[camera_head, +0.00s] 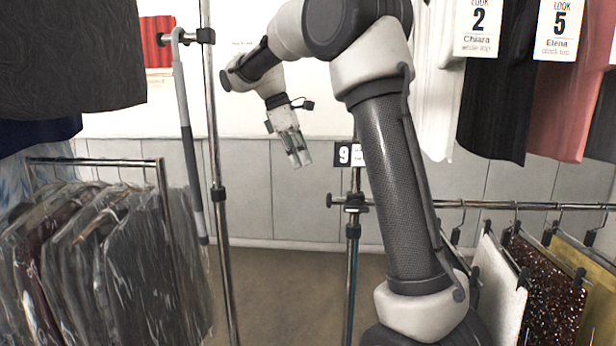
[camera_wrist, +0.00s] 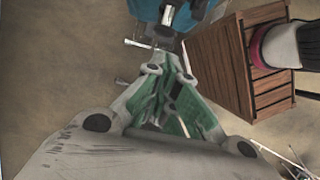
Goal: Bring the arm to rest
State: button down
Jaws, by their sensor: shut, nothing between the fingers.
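My arm stands right of centre in the head view, raised and bent over to the left. My gripper (camera_head: 297,150) hangs from its end, pointing down and slightly right, above the floor and apart from the racks. In the wrist view my gripper (camera_wrist: 177,65) has its fingers together, with nothing between them.
A chrome rail post (camera_head: 214,170) stands left of my gripper, and a post with a "9" tag (camera_head: 342,154) stands right of it. Bagged garments (camera_head: 130,260) hang at left, others (camera_head: 550,290) at right. The wrist view shows a slatted wooden crate (camera_wrist: 222,70).

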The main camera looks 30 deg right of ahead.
notch_tip(320, 180, down, 5)
jog(key=a+m+t+y, duration=0.1)
jog(key=a+m, duration=0.1)
jog(key=m, duration=0.2)
jog(key=s+d+f+m+t+y, duration=0.1)
jog(key=s+m+t, duration=0.2)
jog(key=s, duration=1.1)
jog(key=s+f+m+t+y, duration=0.1)
jog(key=s+m, duration=0.3)
jog(key=s, duration=1)
jog(key=shift+s+d+f+t+y, duration=0.2)
jog(key=shift+d+f+t+y, duration=0.15)
jog(key=shift+t, duration=0.55)
